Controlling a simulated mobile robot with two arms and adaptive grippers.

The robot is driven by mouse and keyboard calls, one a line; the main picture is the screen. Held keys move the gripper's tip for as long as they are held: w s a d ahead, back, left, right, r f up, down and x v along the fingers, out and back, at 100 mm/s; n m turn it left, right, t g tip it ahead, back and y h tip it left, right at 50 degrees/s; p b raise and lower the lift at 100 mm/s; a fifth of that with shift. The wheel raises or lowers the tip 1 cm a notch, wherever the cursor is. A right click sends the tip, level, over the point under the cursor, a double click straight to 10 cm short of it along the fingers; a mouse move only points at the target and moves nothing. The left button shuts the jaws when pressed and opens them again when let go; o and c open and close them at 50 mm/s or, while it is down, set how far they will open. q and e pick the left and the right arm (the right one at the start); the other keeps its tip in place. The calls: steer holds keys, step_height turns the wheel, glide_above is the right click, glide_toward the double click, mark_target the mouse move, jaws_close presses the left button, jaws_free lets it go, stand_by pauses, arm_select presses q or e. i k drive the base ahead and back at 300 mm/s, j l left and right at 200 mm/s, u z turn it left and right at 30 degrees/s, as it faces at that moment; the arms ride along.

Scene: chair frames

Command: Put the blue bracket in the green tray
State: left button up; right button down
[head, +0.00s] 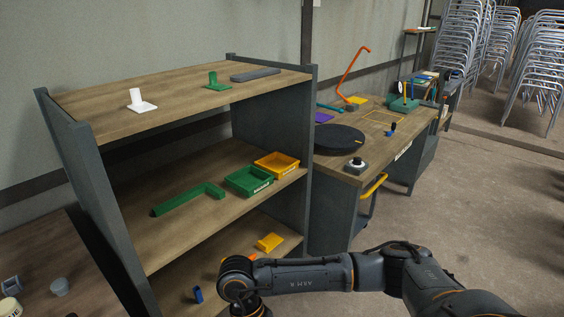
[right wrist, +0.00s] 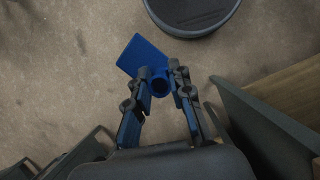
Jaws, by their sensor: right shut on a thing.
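The blue bracket (right wrist: 143,55), a flat plate with a round post, is in the right wrist view. My right gripper (right wrist: 161,72) is shut on its post, with the plate beyond the fingertips and bare floor behind. In the head view my right arm reaches in from the right along the bottom; its fingers and the bracket are out of sight there. The green tray (head: 248,181) stands on the middle shelf of the rack, at its right end. It looks empty. My left gripper is not in view.
A yellow tray (head: 277,163) stands right beside the green one, and a green angled bar (head: 188,199) lies to its left. A dark side panel (head: 290,215) closes the rack's right end. A yellow block (head: 269,242) lies on the lower shelf.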

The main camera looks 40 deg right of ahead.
mark_target(249, 184)
steer(key=i+l, duration=0.2)
steer(key=l, duration=0.25)
steer(key=i+l+z, duration=0.1)
steer(key=l, duration=0.3)
steer(key=i+l, duration=0.35)
steer(key=i+l+z, duration=0.1)
steer(key=i+l, duration=0.15)
steer(key=l, duration=0.25)
steer(key=i+l, duration=0.2)
steer(key=l, duration=0.2)
steer(key=z, duration=0.05)
